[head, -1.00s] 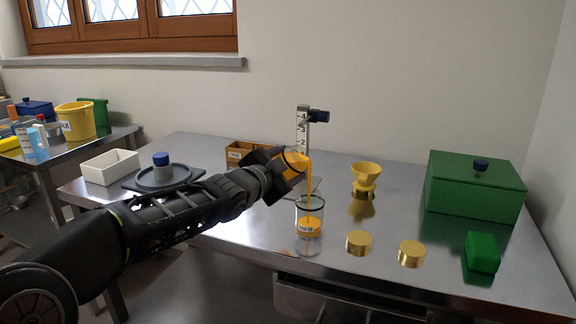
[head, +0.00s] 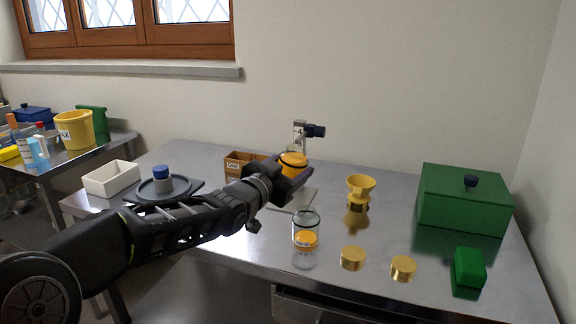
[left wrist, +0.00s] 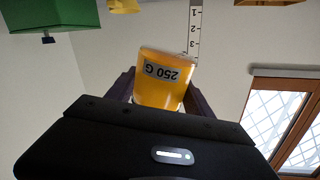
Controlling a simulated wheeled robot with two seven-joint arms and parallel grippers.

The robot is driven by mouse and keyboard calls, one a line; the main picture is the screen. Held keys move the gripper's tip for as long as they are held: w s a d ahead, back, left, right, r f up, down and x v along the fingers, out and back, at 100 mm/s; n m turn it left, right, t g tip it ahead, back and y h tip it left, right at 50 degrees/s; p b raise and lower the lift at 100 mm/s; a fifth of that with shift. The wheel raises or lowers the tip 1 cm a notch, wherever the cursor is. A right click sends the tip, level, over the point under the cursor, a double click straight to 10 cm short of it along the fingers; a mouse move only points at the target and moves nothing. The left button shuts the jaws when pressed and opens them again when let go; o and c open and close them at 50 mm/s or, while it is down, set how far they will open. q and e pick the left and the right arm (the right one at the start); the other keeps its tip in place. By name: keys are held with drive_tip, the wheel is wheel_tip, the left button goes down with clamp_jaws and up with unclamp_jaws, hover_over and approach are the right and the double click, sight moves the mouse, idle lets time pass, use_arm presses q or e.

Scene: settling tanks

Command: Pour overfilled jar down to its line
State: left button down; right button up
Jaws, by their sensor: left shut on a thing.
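My left gripper (head: 288,174) is shut on a jar of orange contents (head: 293,160), held roughly upright above the table, behind the glass. In the left wrist view the jar (left wrist: 163,92) shows upside down between the fingers, with a "250 G" label. No stream falls from it. I cannot make out a fill line or how the level sits against it. A clear glass (head: 306,226) stands on the table in front of the gripper, with some orange contents low inside and a small label. My right gripper is not in view.
A numbered scale post (head: 299,137) with a dark knob stands behind the held jar. A yellow funnel (head: 359,190), two brass discs (head: 352,258), a green box (head: 465,200) and a green block (head: 469,268) are to the right. A white tray (head: 111,179) is left.

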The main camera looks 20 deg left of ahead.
sight(291, 152)
use_arm(q)
drive_tip(key=shift+d+f+n+b, duration=0.2)
drive_tip(key=shift+d+n+b, duration=0.15)
drive_tip(key=shift+n, duration=0.45)
drive_tip(key=shift+r, duration=0.2)
drive_tip(key=shift+d+f+n+t, duration=0.15)
drive_tip(key=shift+n+t, duration=0.15)
drive_tip(key=shift+n, duration=0.1)
drive_tip(key=shift+r+p, duration=1.7)
drive_tip(key=shift+r, duration=0.9)
